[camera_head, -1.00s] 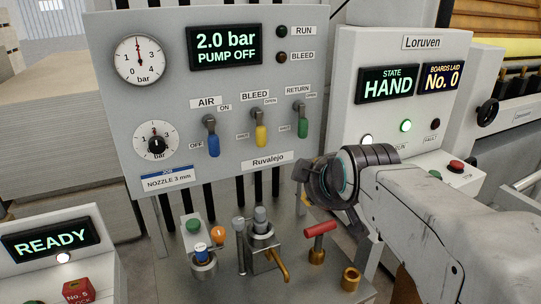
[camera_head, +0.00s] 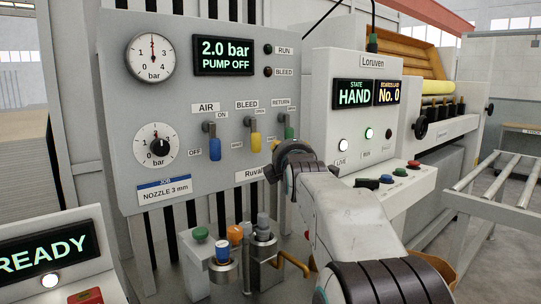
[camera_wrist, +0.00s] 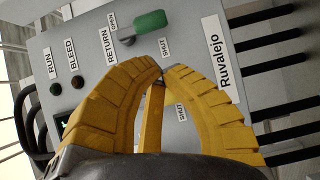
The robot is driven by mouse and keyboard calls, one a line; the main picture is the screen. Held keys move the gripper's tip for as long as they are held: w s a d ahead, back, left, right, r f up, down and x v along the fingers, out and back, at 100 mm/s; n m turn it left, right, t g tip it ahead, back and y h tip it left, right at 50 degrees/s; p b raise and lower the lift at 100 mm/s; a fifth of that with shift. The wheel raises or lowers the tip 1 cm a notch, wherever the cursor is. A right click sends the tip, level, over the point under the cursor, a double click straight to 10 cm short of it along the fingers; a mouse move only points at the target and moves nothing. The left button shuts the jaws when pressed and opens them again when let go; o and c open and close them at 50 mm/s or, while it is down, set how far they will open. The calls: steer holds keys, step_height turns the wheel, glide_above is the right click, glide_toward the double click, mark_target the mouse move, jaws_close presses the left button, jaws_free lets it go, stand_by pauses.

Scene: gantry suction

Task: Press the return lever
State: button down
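The return lever is a green-handled switch (camera_head: 289,131) at the right end of the panel's lever row, its handle hanging down. In the wrist view the green handle (camera_wrist: 150,21) lies beyond the fingertips, with a visible gap in the picture. My gripper (camera_head: 283,150) is in front of the panel at the lever's lower end and hides part of that area. In the wrist view my gripper's yellow fingers (camera_wrist: 162,71) come together at their tips. A yellow strip shows between them; I cannot tell whether it is the bleed lever or a gripper part.
The yellow bleed lever (camera_head: 255,138) and blue air lever (camera_head: 215,147) stand to the left. The Loruven console (camera_head: 350,110) stands close on the right.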

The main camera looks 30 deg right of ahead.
mark_target(287, 129)
stand_by(0.3)
steer(key=shift+w+d, duration=0.1)
steer(key=shift+p+x, duration=0.4)
steer(key=shift+x, duration=4.5)
steer(key=shift+d+r, duration=0.1)
steer(key=shift+r, duration=0.05)
steer(key=shift+d+f+n+h+b, duration=0.1)
steer(key=shift+f+n+h+b, duration=0.2)
steer(key=shift+b, duration=0.25)
steer(key=shift+w+d+f+n+t+h+b, duration=0.15)
steer(key=shift+d+n+t+h+b, duration=0.2)
steer(key=shift+n+t+b, duration=0.85)
